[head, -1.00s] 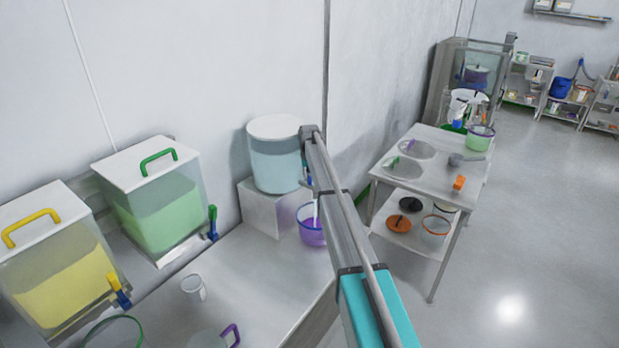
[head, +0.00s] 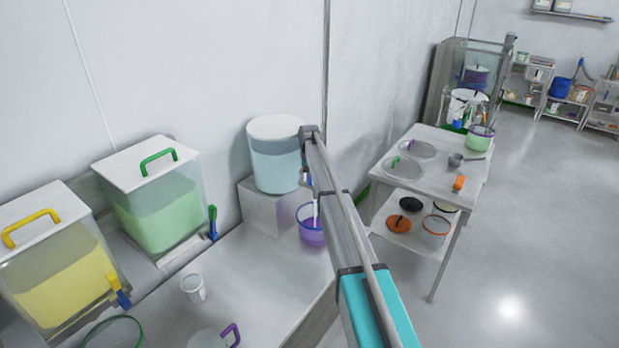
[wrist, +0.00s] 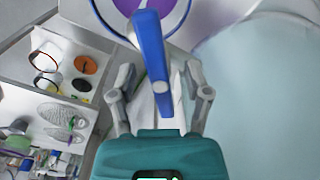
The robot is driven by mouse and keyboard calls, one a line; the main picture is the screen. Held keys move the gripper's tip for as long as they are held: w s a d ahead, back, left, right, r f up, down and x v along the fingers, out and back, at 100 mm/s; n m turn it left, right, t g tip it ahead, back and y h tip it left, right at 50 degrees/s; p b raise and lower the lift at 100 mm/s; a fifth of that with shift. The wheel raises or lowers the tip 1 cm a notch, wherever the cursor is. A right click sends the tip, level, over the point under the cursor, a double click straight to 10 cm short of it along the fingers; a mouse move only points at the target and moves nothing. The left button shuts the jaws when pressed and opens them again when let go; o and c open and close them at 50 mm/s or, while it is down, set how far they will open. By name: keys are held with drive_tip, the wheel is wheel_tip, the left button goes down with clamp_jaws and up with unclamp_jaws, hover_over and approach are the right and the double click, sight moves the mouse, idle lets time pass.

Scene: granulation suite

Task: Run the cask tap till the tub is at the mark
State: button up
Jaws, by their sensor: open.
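The cask (head: 276,165) is round and clear with a white lid and pale blue liquid. It stands on a white block, and its side fills the right of the wrist view (wrist: 265,85). Its tap has a blue lever (wrist: 151,50), which passes between the fingers of my open gripper (wrist: 160,82); firm contact cannot be told. A pale vertical streak runs from the tap into the tub. The mark and exact level are not readable.
A tank of green liquid (head: 160,220) and one of yellow liquid (head: 60,285) stand to the left. A small clear cup (head: 193,290) and a purple-handled jug (head: 212,339) are on the bench (head: 240,290). A white cart (head: 420,180) stands to the right, with open floor beyond.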

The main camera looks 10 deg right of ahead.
drive_tip(key=m, duration=0.6)
drive_tip(key=shift+r+m+p, duration=0.3)
drive_tip(key=shift+r+p, duration=0.05)
wheel_tip(320, 180, up, 13)
drive_tip(key=p, duration=1.3)
drive_tip(key=s+f+n+b, duration=0.2)
drive_tip(key=s+f+b, duration=0.4)
drive_tip(key=s, duration=0.4)
drive_tip(key=s+a+f+n+b, duration=0.1)
drive_tip(key=s+f+n+b, duration=0.1)
drive_tip(key=s+f+b, duration=0.5)
drive_tip(key=s+a+f+n+b, duration=0.1)
drive_tip(key=s+f+b, duration=0.6)
drive_tip(key=s, duration=0.7)
drive_tip(key=shift+f+n, duration=0.15)
drive_tip(key=shift+n, duration=0.25)
wheel_tip(320, 180, up, 20)
drive_tip(key=r+n+p, duration=0.1)
drive_tip(key=n+p, duration=0.1)
drive_tip(key=p, duration=1.8)
hover_over(310, 178)
drive_tip(key=w, duration=0.2)
drive_tip(key=shift+w+f, duration=0.1)
drive_tip(key=shift+f, duration=0.15)
